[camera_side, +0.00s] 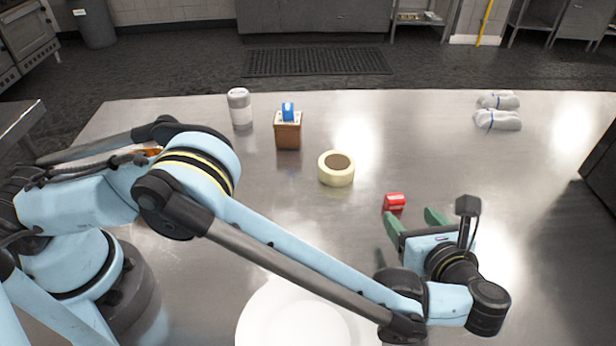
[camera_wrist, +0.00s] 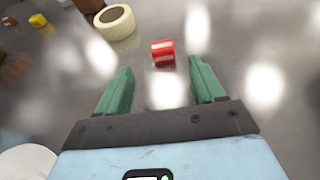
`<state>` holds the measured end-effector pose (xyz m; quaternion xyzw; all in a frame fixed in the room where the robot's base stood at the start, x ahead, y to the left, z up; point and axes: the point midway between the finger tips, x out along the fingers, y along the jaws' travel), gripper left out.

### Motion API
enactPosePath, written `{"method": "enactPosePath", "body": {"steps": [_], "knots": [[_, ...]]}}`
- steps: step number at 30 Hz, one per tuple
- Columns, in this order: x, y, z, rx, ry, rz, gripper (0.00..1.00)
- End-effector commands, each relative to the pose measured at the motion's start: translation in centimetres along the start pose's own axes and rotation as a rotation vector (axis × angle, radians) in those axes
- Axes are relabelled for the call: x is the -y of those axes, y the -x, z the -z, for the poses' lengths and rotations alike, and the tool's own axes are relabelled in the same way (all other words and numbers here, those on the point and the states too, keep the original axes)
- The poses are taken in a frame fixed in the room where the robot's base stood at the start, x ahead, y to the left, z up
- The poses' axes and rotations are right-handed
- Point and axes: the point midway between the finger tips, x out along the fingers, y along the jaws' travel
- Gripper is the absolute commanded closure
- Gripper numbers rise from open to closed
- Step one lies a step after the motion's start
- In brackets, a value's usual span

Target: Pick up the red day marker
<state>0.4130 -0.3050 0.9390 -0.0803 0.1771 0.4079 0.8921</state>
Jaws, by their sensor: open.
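The red day marker (camera_side: 394,202) is a small red block with a white band, lying on the steel table. In the wrist view my gripper (camera_wrist: 160,76) also shows empty. The side view shows the fingertips close to the marker, on its near right side. I cannot tell their exact height above the table.
A roll of cream tape (camera_side: 336,169) lies beyond the marker to the left. A brown box with a blue top (camera_side: 288,132) and a grey-white canister (camera_side: 239,108) stand farther left. A white plate (camera_side: 300,318) is at the front. Wrapped bundles (camera_side: 498,119) lie at the back right.

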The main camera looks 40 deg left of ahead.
Motion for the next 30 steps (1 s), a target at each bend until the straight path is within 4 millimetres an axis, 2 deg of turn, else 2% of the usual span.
{"method": "enactPosePath", "body": {"steps": [3,14,22,30], "knots": [[0.0,-2.0,0.0,0.0,0.001,-0.002,0.32],[0.1,-4.4,-0.1,-0.001,0.002,0.0,0.32],[0.3,-8.2,-0.2,-0.001,0.002,-0.001,0.32],[0.3,-8.6,-0.2,-0.001,0.001,0.001,0.32]]}}
